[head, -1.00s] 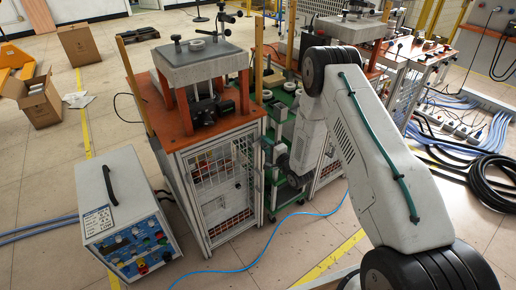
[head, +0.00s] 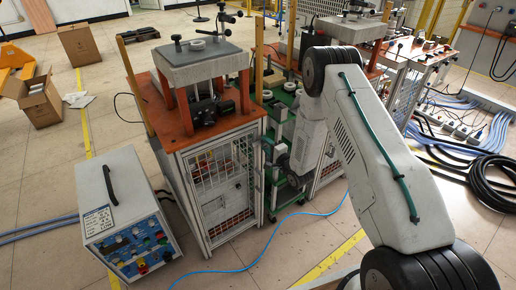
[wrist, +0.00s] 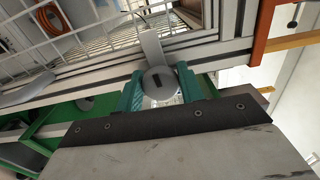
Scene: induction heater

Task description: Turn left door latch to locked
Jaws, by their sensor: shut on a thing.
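The latch (wrist: 158,82) is a round grey knob with a dark slot, and a flat pale tab (wrist: 151,46) extends from it towards the top of the wrist view, over the frame. My gripper (wrist: 160,90) has teal fingers shut on the latch, one on each side. The cabinet's mesh door (head: 222,182) appears closed in the head view. In that view my gripper (head: 267,150) is at the door's right edge, and the latch is too small to make out there.
The orange-topped cabinet (head: 180,125) carries a grey block on posts. A control box (head: 118,215) stands on the floor to its left. A green rack (head: 283,125) is just right of the cabinet. A blue cable (head: 262,250) lies on the floor in front.

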